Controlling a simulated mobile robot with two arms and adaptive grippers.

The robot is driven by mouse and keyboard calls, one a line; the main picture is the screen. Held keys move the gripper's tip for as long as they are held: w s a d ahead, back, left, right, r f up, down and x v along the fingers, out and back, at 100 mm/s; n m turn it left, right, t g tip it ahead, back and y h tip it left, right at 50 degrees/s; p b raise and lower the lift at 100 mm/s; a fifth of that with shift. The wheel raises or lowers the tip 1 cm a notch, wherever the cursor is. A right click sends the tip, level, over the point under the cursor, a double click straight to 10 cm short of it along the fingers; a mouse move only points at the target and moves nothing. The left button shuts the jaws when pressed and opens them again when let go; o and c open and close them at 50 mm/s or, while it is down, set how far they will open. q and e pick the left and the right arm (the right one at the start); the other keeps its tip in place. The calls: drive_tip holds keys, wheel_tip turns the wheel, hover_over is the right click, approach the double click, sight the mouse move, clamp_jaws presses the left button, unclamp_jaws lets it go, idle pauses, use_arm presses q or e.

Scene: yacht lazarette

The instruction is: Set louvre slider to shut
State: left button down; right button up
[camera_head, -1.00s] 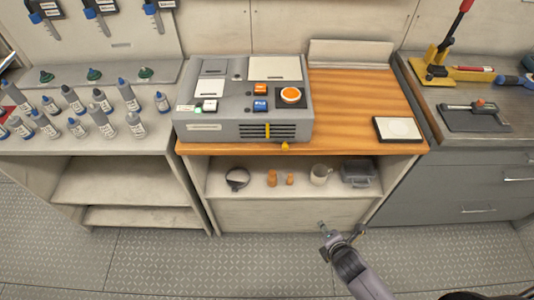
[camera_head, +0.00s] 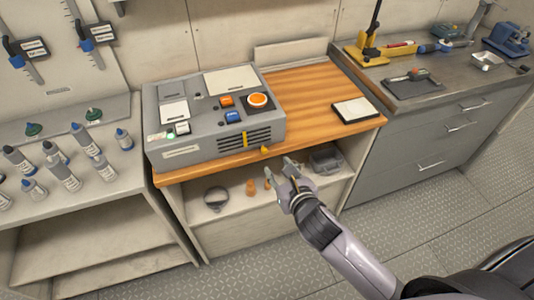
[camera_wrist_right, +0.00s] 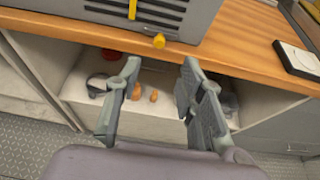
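A grey control box (camera_head: 165,143) sits on the wooden counter. Its front has a dark slatted louvre (camera_head: 259,136), crossed by an upright yellow bar (camera_head: 245,139). A yellow knob (camera_head: 265,149) sticks out below the louvre, at the counter's front edge. In the right wrist view the bar (camera_wrist_right: 132,9) and knob (camera_wrist_right: 159,41) are at the top. My right gripper (camera_head: 278,168) is open and empty, in front of and below the knob, apart from it. Its spread fingers (camera_wrist_right: 161,66) frame the area under the knob. My left gripper is not in view.
The counter's front edge (camera_wrist_right: 215,57) is close above my right fingers. The shelf below holds a black ring-shaped item (camera_head: 216,198) and small orange pieces (camera_head: 251,187). A white-topped pad (camera_head: 354,110) lies on the counter's right. Bottles (camera_head: 62,174) stand at left.

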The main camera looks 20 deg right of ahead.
sight(265, 152)
drive_tip(key=x, duration=1)
drive_tip(key=shift+w+f, duration=0.15)
drive_tip(key=shift+c, duration=0.6)
clamp_jaws()
